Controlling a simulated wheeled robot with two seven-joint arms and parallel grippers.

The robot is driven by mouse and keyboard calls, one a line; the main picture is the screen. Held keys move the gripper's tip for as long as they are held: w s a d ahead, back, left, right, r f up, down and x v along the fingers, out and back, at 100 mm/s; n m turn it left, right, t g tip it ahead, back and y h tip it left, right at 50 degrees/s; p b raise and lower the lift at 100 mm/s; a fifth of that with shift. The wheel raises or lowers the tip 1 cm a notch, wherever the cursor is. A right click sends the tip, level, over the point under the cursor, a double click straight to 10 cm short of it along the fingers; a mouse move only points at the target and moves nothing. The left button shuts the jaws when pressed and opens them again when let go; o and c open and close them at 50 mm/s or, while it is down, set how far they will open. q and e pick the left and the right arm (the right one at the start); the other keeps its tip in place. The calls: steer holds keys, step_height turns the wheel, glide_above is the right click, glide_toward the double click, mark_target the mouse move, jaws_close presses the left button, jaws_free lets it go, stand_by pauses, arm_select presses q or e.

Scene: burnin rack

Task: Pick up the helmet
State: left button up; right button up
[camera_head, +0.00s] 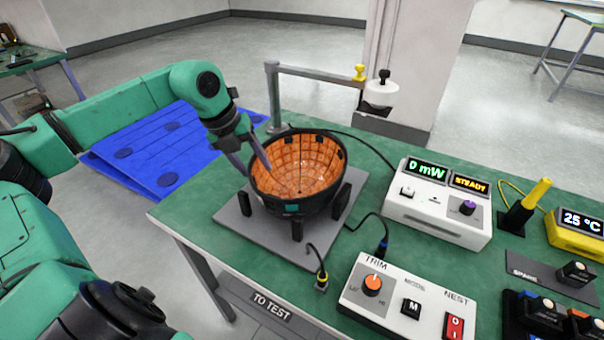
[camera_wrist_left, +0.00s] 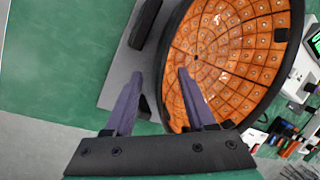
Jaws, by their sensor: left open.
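The helmet (camera_head: 300,172) is a black bowl lined with orange tiles. It sits open side up on black posts on a grey plate on the green table. In the left wrist view the helmet (camera_wrist_left: 235,60) fills the upper right. My left gripper (camera_head: 257,165) is open at the helmet's left rim. In the left wrist view its two purple fingers (camera_wrist_left: 160,75) are apart. The right finger overlaps the orange inside and the left one shows over the grey plate, outside the bowl. Whether they touch the wall I cannot tell. My right gripper is not in view.
A white power meter (camera_head: 436,210) reading 0 mW and a white trim box (camera_head: 405,305) stand to the right on the table (camera_head: 180,212). Black cables run near the plate (camera_head: 237,222). A grey rail (camera_head: 315,75) stands behind. A blue pallet (camera_head: 165,150) lies on the floor at left.

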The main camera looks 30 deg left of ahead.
mark_target(263, 181)
arm_select(q)
steer(key=x, duration=0.4)
steer(key=shift+s+f, duration=0.1)
steer(key=shift+s, duration=0.25)
steer(key=shift+w+d+f, duration=0.1)
steer(key=shift+w+f, duration=0.1)
steer(key=shift+f, duration=0.1)
jaws_close()
steer(key=shift+r, duration=0.1)
stand_by(0.7)
